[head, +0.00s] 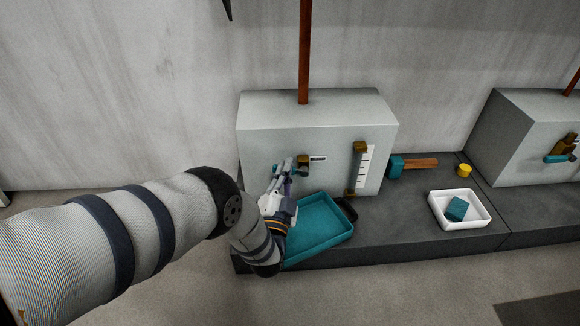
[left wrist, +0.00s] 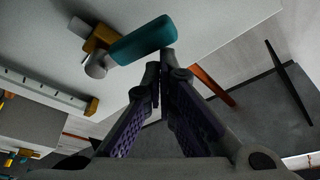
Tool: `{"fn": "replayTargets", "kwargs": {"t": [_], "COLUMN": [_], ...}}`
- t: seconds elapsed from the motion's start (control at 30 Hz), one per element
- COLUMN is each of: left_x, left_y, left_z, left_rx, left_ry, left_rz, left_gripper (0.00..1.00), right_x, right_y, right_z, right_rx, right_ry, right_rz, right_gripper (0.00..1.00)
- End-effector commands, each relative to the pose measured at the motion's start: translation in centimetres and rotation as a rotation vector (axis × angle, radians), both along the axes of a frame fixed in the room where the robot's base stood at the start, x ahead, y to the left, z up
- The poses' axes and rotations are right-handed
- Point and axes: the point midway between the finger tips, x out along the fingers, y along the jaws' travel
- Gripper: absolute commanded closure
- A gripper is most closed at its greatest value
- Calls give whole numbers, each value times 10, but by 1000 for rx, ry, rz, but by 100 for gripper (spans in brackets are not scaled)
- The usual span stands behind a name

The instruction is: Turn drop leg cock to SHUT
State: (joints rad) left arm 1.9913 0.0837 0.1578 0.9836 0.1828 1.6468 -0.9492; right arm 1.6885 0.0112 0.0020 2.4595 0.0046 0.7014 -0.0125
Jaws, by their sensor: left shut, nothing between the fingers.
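The drop leg cock appears to be the brass fitting (head: 304,164) with a teal lever (head: 284,162) on the front of the near grey box (head: 270,135). The lever points left, roughly level. A small label sits right of the fitting, too small to read. In the left wrist view the teal lever (left wrist: 143,40) reaches out from the brass fitting (left wrist: 100,38) and a grey round stub. My left gripper (head: 287,175) is shut and empty, just under the lever's free end. Its fingertips (left wrist: 164,66) also show close to that end; contact cannot be told. My right gripper is not in view.
A teal tray (head: 345,233) lies below the left gripper. A brass-fitted gauge (head: 367,168) is on the box's right. A teal-headed mallet (head: 415,163), a yellow cup (head: 464,170) and a white tray (head: 436,210) with a teal block stand right. Another grey box (head: 515,140) has a similar cock.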

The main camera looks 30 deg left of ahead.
Motion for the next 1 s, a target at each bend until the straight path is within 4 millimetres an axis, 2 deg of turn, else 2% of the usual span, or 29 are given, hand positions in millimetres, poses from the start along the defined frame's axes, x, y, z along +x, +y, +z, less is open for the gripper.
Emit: {"fn": "replayTargets", "kwargs": {"t": [0.4,1.0], "left_x": [-3,-3], "left_y": [4,5], "left_z": [-9,-8], "left_rx": [0,0], "left_ry": [1,1], "left_rz": [0,-1], "left_gripper": [100,100], "right_x": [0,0], "right_y": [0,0], "right_z": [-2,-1], "right_rx": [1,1], "right_ry": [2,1], "right_rz": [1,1], "right_gripper": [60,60]}}
